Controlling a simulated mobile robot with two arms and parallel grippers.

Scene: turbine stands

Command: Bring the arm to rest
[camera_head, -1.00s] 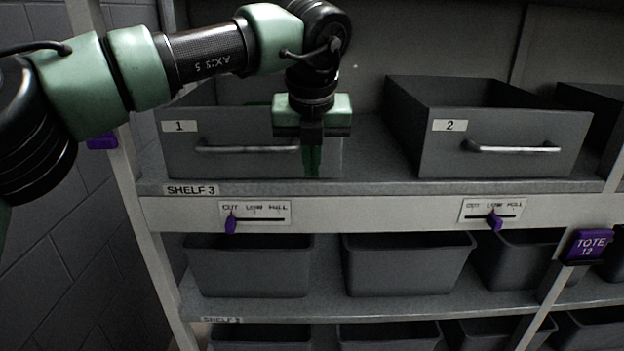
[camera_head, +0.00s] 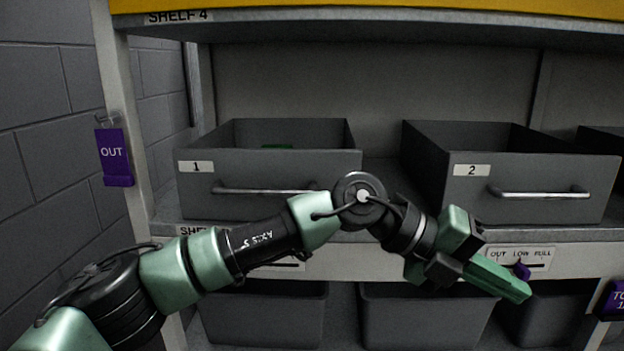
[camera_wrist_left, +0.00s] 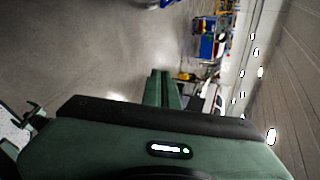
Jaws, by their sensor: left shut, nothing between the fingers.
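My left arm (camera_head: 265,247) comes in from the lower left in the head view and reaches across in front of the shelf. My left gripper (camera_head: 520,291) points to the lower right, in front of the rail below drawer bin 2. Its green fingers are shut with nothing between them. In the left wrist view the shut fingers (camera_wrist_left: 161,90) stick out over open floor, away from the shelf. My right gripper shows in neither view.
Bin 1 (camera_head: 270,172) and bin 2 (camera_head: 510,177) stand on the shelf behind my arm. A green item (camera_head: 277,147) shows inside bin 1. Grey totes (camera_head: 262,315) sit below. A purple OUT tag (camera_head: 115,158) hangs on the left post. Distant carts (camera_wrist_left: 207,45) stand beyond open floor.

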